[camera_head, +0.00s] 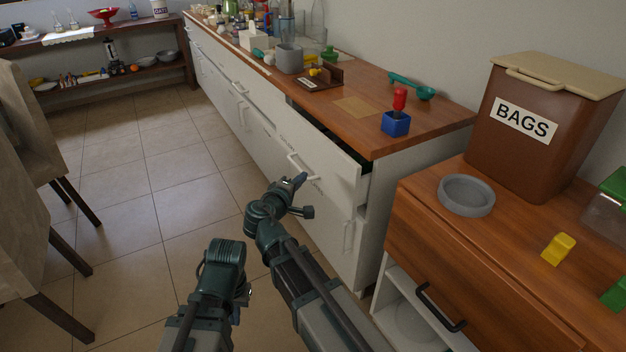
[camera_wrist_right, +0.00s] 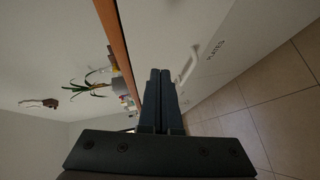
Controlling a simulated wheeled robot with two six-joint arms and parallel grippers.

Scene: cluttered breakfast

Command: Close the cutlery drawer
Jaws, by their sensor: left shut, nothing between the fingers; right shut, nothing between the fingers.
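The open drawer (camera_head: 325,158) is at the near end of the white counter. Its white front stands out from the cabinet, with a dark gap behind its top edge. I cannot read its label in the head view. A pale handle (camera_head: 299,165) is on this front. My right gripper (camera_head: 303,179) is shut and empty, its tips close to the front below the handle; I cannot tell whether they touch. My left gripper (camera_head: 240,300) is shut and empty, low over the floor.
The wooden countertop (camera_head: 440,120) holds a blue block (camera_head: 396,124) with a red-topped item, a green scoop (camera_head: 412,87) and a grey pot (camera_head: 289,58). A brown side cabinet (camera_head: 470,270) stands at the right. Chairs (camera_head: 40,150) are at left; tiled floor (camera_head: 150,180) between is clear.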

